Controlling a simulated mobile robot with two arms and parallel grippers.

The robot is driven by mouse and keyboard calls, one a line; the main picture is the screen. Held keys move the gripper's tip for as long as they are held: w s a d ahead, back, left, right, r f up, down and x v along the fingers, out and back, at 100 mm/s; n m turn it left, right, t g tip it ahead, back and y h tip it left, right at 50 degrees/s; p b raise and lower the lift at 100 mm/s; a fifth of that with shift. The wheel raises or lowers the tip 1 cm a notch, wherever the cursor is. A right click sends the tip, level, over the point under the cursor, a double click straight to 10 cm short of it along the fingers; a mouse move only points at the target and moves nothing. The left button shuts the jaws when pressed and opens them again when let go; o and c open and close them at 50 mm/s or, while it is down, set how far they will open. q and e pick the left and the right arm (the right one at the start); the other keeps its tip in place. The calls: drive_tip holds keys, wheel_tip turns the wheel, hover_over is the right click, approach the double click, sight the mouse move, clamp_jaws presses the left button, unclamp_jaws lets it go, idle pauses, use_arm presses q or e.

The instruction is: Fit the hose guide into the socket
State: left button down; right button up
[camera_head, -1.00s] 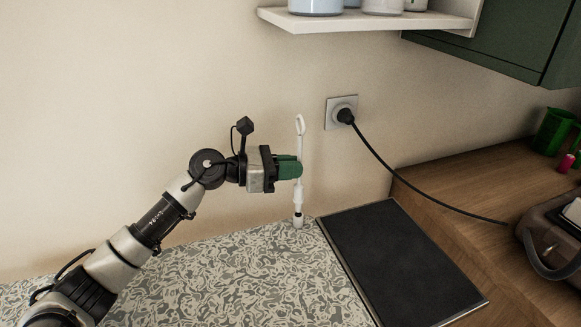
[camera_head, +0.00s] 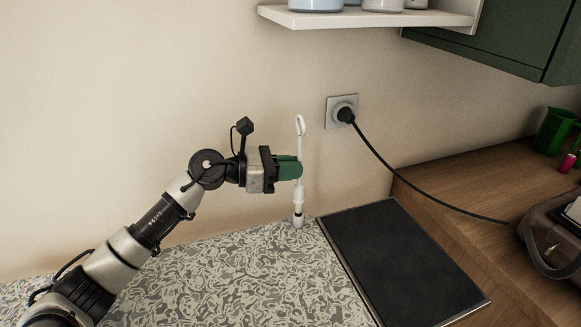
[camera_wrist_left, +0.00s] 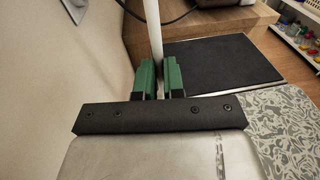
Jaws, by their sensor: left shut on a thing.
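The hose guide (camera_head: 300,127) is a thin white rod with a loop at its top. It stands upright near the wall, and its lower end meets the socket (camera_head: 298,222), a small light fitting on the patterned board. Whether the rod is fully seated cannot be told. My left gripper (camera_head: 298,170) is shut on the rod about midway up. In the left wrist view the rod (camera_wrist_left: 152,30) passes between the green fingers (camera_wrist_left: 160,75); the socket is hidden there. My right gripper is not in view.
A patterned light-grey board (camera_head: 240,275) lies under my left arm. A dark flat panel (camera_head: 400,262) is to its right, then a wooden counter (camera_head: 465,200). A wall outlet with a black plug and cable (camera_head: 400,182) is behind. A white shelf (camera_head: 370,20) hangs above.

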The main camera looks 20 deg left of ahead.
sight(298, 185)
use_arm(q)
drive_tip(key=shift+f+b, duration=1.55)
drive_tip(key=shift+f, duration=0.35)
drive_tip(key=shift+s+d+f+b, duration=0.1)
drive_tip(key=shift+d+f+b, duration=0.15)
drive_tip(key=shift+f+b, duration=0.1)
drive_tip(key=r+p, duration=0.2)
drive_tip(key=r, duration=0.1)
drive_tip(key=shift+a+r, duration=0.2)
drive_tip(key=shift+r, duration=0.05)
drive_tip(key=shift+b, duration=0.45)
idle(1.7)
